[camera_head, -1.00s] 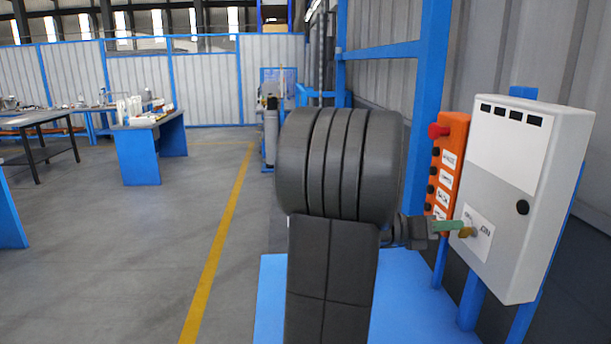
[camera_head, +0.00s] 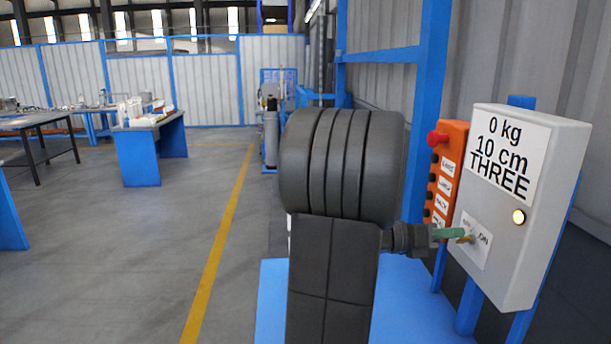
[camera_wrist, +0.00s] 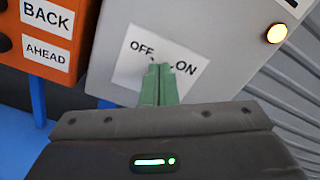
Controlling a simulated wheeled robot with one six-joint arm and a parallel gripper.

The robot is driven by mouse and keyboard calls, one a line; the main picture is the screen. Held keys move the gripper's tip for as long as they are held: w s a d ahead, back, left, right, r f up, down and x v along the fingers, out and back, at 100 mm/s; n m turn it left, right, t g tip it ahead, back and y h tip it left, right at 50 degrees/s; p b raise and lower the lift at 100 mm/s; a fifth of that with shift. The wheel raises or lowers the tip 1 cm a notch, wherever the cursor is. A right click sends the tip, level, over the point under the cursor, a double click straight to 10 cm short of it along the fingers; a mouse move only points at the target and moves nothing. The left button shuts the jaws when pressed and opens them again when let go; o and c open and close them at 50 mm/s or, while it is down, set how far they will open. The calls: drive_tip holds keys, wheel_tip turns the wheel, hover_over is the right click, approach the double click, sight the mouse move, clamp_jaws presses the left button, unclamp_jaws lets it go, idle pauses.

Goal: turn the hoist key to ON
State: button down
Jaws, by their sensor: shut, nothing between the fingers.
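The grey hoist control box (camera_head: 548,160) stands at the right on blue posts. Its display (camera_head: 505,152) reads "0 kg, 10 cm, THREE", and a round lamp (camera_head: 518,216) glows yellow. The small brass key (camera_head: 467,239) sits on the white OFF/ON label (camera_head: 477,240) low on the box front. My gripper (camera_head: 460,233) is shut and empty, its green fingertips right at the key. In the wrist view the fingertips (camera_wrist: 160,70) cover most of the key, between the words OFF and ON. I cannot tell whether they touch it.
An orange button panel (camera_head: 446,175) with a red knob (camera_head: 438,138) is just left of the box. A blue post (camera_head: 425,100) rises behind it, and a corrugated wall closes the right side. Open floor and worktables (camera_head: 145,150) lie to the left.

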drive_tip(key=shift+r, duration=0.15)
drive_tip(key=shift+a+r+p, duration=0.1)
drive_tip(key=shift+r+p, duration=0.2)
drive_tip(key=shift+p, duration=0.2)
drive_tip(key=a, duration=0.5)
drive_tip(key=shift+s+a+p, duration=0.2)
drive_tip(key=shift+a+p, duration=0.15)
drive_tip(key=shift+a, duration=0.05)
